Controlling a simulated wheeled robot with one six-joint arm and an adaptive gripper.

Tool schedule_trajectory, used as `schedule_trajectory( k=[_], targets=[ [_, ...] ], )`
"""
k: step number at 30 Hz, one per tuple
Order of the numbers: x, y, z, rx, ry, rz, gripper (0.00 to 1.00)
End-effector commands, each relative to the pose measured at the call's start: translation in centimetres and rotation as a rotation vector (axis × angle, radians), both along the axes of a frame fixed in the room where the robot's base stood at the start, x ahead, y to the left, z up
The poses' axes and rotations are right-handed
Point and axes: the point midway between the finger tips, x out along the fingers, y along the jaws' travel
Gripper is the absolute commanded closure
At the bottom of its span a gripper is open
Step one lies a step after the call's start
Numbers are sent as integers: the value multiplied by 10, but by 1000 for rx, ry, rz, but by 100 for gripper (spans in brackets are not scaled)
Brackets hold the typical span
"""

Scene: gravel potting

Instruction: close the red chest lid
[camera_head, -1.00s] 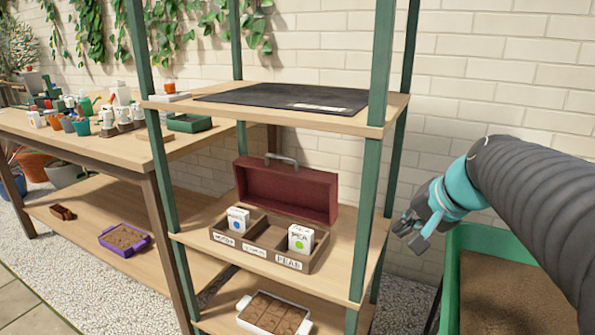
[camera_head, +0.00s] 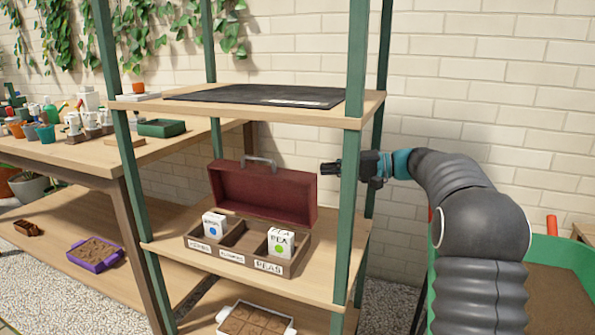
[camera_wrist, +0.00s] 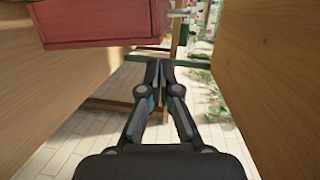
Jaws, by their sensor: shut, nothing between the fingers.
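The red chest stands on the middle shelf (camera_head: 315,285). Its lid (camera_head: 270,193) is open, standing upright behind the divided box (camera_head: 232,262), with a grey handle (camera_head: 260,159) on top. Two white seed packets, one with a blue dot (camera_head: 213,224) and one with a green dot (camera_head: 281,243), stand in the outer compartments. My gripper (camera_head: 323,168) is shut and empty, beside the lid's upper right corner, at the shelf's right end. In the wrist view the red lid (camera_wrist: 100,20) is at upper left, beyond the shut fingertips (camera_wrist: 165,64).
Green shelf posts (camera_head: 354,100) stand close to my gripper. The upper shelf (camera_head: 367,108) with a black mat (camera_head: 255,95) is above it. A green bin of soil (camera_head: 560,275) is at right. A potting bench (camera_head: 70,155) stands at left.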

Motion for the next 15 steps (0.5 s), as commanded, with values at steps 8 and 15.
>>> schedule_trajectory(
  k=[8,15],
  targets=[
    [17,6,-6,93,-50,51,100],
    [20,34,-7,94,-51,54,100]
  ],
)
